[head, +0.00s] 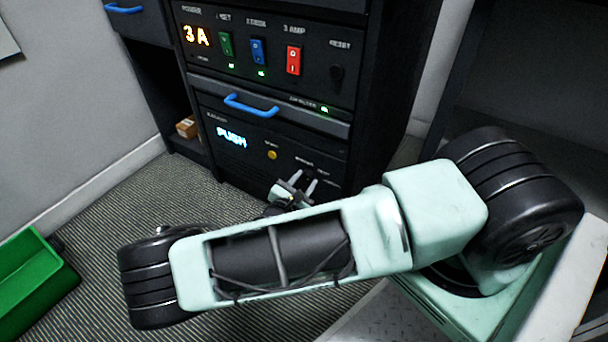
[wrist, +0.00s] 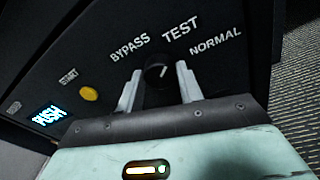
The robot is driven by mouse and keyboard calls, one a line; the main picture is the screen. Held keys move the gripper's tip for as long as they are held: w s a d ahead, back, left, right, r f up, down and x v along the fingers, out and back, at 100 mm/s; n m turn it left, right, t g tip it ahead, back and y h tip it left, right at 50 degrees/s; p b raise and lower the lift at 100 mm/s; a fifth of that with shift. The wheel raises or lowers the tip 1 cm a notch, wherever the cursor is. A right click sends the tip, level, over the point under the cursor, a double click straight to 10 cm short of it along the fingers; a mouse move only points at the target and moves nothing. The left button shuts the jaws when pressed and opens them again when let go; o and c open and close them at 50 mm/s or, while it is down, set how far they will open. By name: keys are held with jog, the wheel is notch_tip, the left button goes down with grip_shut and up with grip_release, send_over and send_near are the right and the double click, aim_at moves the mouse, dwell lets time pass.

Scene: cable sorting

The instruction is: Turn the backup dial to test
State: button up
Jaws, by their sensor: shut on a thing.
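The backup dial (wrist: 157,73) is a small round black knob on a dark panel in the wrist view. The labels BYPASS, TEST and NORMAL run in an arc above it. Its short white mark leans up and to the right, roughly toward TEST. My gripper (wrist: 158,78) has a pale finger on each side of the dial and is shut on it. In the head view my gripper (head: 301,184) is at the lower right of the panel, and the dial is too small and covered to make out.
A yellow START button (wrist: 89,94) and a lit PUSH display (wrist: 47,117) are left of the dial. Above are a blue drawer handle (head: 250,105) and green, blue and red switches (head: 293,60). A green bin (head: 35,275) stands on the floor at the left.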

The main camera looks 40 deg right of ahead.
jog(key=shift+n+p, duration=0.4)
jog(key=shift+n, duration=0.1)
jog(key=shift+a+f, duration=0.1)
jog(key=shift+f, duration=0.05)
jog(key=o, duration=1)
jog(key=shift+s+a, duration=0.1)
jog(key=shift+a, duration=0.15)
jog(key=p+v, duration=0.4)
jog(key=v, duration=1.3)
